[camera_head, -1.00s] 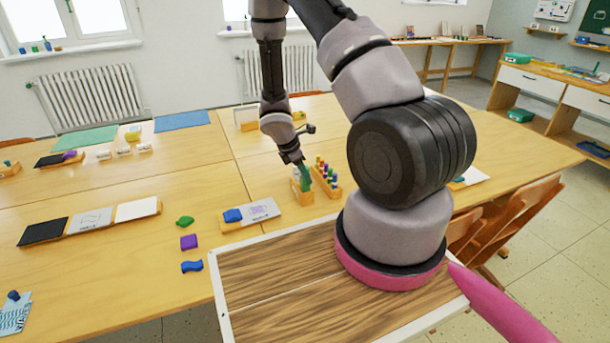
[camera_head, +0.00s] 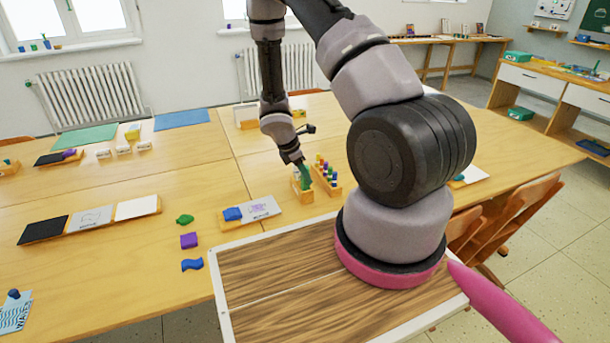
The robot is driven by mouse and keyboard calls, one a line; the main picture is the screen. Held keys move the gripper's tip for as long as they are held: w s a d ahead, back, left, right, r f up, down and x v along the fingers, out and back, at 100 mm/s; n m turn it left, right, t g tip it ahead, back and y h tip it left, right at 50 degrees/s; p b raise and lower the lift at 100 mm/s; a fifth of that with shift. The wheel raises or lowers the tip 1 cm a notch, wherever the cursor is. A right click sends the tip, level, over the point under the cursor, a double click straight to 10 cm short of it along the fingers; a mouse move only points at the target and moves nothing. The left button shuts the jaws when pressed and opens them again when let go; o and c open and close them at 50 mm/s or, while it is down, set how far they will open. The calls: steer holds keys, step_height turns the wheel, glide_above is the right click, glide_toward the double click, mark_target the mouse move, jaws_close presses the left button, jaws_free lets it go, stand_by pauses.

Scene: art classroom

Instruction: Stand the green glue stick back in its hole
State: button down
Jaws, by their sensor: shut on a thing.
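My gripper (camera_head: 301,166) points down over the table and is shut on the green glue stick (camera_head: 305,178). The glue stick is at the small wooden block (camera_head: 302,194), with its lower end at or just above the block's top. I cannot tell whether it is inside a hole, as the holes are too small to make out. A whitish item shows on the left part of the block.
A wooden rack (camera_head: 334,190) with several coloured-capped sticks stands just right of the block. A tray with a blue block (camera_head: 232,214) lies to the left. Green, purple and blue pieces (camera_head: 189,241) lie further left on the table.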

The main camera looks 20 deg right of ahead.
mark_target(308, 167)
steer(key=shift+f, duration=0.7)
stand_by(1.1)
steer(key=c, duration=0.5)
jaws_free()
steer(key=shift+o, duration=1.1)
steer(key=shift+r, duration=3)
steer(key=shift+r, duration=0.1)
